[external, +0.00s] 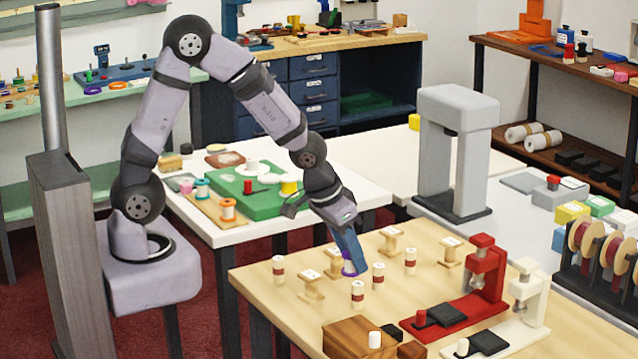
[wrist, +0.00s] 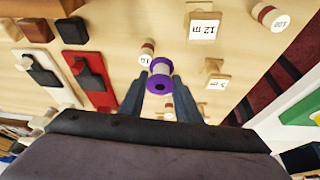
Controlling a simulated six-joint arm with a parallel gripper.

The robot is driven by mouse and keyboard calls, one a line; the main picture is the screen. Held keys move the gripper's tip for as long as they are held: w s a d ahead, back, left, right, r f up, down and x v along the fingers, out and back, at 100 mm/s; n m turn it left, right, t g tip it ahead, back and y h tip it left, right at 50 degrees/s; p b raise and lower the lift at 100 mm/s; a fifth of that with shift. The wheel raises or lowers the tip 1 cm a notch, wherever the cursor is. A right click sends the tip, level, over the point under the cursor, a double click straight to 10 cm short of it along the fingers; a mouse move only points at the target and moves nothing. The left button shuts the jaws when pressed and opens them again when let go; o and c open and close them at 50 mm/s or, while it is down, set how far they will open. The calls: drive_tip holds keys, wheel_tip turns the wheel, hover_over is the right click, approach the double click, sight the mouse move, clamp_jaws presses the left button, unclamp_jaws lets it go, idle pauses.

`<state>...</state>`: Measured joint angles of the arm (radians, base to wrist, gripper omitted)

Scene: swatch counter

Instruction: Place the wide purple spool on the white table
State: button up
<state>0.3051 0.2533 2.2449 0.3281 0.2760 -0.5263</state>
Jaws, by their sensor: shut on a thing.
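The wide purple spool (wrist: 160,84) sits between the two fingers of my gripper (wrist: 159,96) in the wrist view, its round purple end facing the camera. In the external view my gripper (external: 352,262) points down over the light wood table (external: 255,290), and only a sliver of the purple spool (external: 347,270) shows behind the fingers. My gripper is shut on it. I cannot tell whether the spool touches the wood. The white table (external: 345,180) stands behind the wood table, left of the grey press.
Several spools and wooden label stands (external: 311,285) stand close around my gripper. A red press (external: 470,300) and a cream press (external: 525,295) are to the right. The white table carries a green board (external: 232,205) with spools; its right part looks clear.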

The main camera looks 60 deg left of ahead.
approach(401, 306)
wheel_tip(401, 306, up, 3)
drive_tip(key=a, duration=0.2)
drive_tip(key=shift+w+d+r+m+h, duration=0.25)
drive_tip(key=shift+w+d+r+m, duration=0.15)
drive_tip(key=shift+w+r+m, duration=0.25)
drive_tip(key=shift+w+d+r+m+h, duration=0.25)
drive_tip(key=shift+w+d+r+m, duration=0.15)
drive_tip(key=shift+w+r+m, duration=0.25)
drive_tip(key=shift+s+f, duration=0.1)
drive_tip(key=shift+f, duration=0.1)
drive_tip(key=shift+f+p, duration=0.55)
drive_tip(key=shift+f, duration=4.4)
drive_tip(key=shift+f, duration=0.2)
drive_tip(key=o, duration=1.1)
drive_tip(key=shift+o, duration=0.2)
